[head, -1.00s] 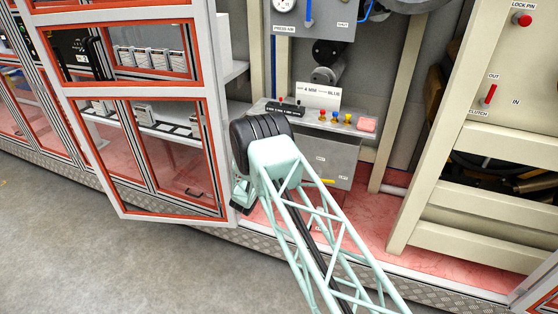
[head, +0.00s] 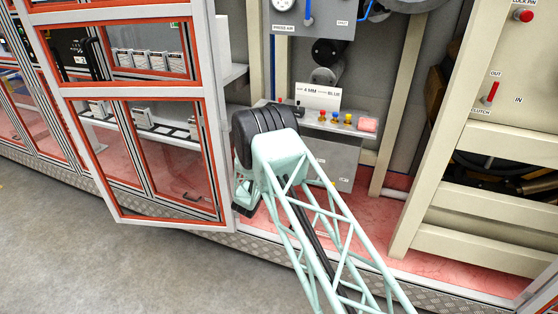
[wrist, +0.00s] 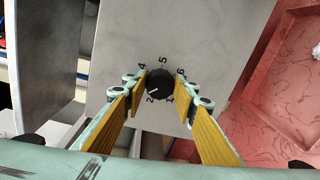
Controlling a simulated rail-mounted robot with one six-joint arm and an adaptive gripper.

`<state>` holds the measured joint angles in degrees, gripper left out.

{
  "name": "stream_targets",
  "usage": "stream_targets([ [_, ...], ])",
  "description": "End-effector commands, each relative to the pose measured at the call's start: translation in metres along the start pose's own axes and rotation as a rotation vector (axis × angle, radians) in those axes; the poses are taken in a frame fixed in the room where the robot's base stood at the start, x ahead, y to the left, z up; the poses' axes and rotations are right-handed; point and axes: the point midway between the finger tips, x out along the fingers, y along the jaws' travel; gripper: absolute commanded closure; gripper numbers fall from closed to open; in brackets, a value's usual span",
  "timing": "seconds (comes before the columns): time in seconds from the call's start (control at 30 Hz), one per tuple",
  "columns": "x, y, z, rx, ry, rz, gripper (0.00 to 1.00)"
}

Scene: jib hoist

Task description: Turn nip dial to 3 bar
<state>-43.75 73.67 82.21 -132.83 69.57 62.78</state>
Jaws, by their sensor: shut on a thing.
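In the wrist view the nip dial (wrist: 160,87) is a small round black knob on a grey panel. A white pointer mark on it points to the lower left, close to the printed 2. The numbers 4, 5 and 6 show around its upper side, and 1 and 2 below. The 3 is not visible; the left finger covers that side. My gripper (wrist: 160,92) is shut on the dial, with one yellow-lined finger on each side of it. In the head view my arm hides the dial and the gripper.
The open red-framed cabinet door (head: 160,225) stands left of my arm. A control shelf with coloured buttons (head: 335,118) and a card reading 4 MM BLUE (head: 318,94) lie behind it. A beige frame (head: 420,200) stands to the right. A red tray or floor (wrist: 275,90) shows right in the wrist view.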

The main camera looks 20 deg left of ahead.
Motion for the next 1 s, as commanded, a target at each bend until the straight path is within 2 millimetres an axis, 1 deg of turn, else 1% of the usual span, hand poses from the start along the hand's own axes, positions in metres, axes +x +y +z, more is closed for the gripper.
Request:
stream_targets([
  [0.2,0.0004,-0.0002,0.0003,0.141,0.008,0.002,0.84],
  [0.43,0.0005,-0.0005,0.0006,0.242,0.013,0.003,0.84],
  [0.63,0.0006,-0.0006,0.0005,0.282,0.016,0.004,0.84],
  [1.0,0.0006,-0.0004,0.0005,0.289,0.016,0.004,0.84],
])
